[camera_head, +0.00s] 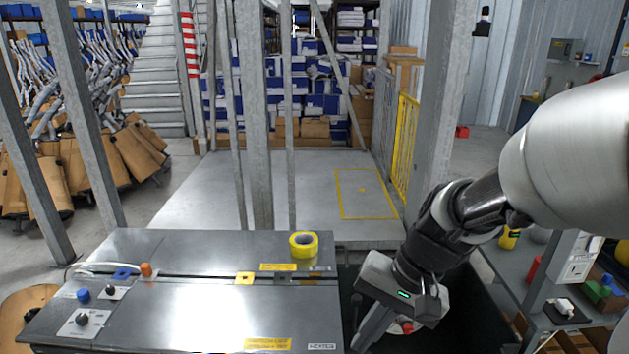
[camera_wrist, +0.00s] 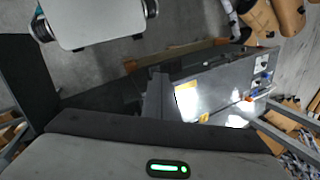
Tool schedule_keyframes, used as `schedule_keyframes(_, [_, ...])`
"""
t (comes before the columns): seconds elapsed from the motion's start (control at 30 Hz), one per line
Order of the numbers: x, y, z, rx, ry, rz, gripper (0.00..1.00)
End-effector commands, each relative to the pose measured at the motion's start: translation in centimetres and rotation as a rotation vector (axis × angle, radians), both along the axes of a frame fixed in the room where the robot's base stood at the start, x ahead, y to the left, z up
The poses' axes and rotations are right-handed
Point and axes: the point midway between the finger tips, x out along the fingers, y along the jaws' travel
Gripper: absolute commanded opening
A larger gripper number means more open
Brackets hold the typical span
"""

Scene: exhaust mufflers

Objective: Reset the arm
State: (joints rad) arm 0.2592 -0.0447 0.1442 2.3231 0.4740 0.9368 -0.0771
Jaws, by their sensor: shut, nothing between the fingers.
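My arm comes in from the right in the head view and reaches down and to the left. My gripper (camera_head: 366,338) points downward just right of the metal workbench's right edge, over a dark area. Its fingers look shut, and nothing shows between them. In the wrist view the gripper's fingers (camera_wrist: 156,96) stand up dark in the middle, with the workbench beyond them to the right.
The metal workbench (camera_head: 200,300) carries a yellow tape roll (camera_head: 304,244), knobs and small blocks. A grey shelf (camera_head: 505,272) with small items stands at the right. Metal posts (camera_head: 252,120) rise behind the bench. Cardboard boxes and mufflers (camera_head: 90,150) fill the left.

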Motion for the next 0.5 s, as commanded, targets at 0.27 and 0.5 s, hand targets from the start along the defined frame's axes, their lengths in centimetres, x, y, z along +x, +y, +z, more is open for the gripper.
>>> schedule_keyframes(0.27, [-3.2, -2.5, 6.7, -0.302, -0.319, 0.2, 0.0])
schedule_keyframes(0.5, [-5.3, -4.6, 10.2, -0.409, -0.465, 0.234, 0.0])
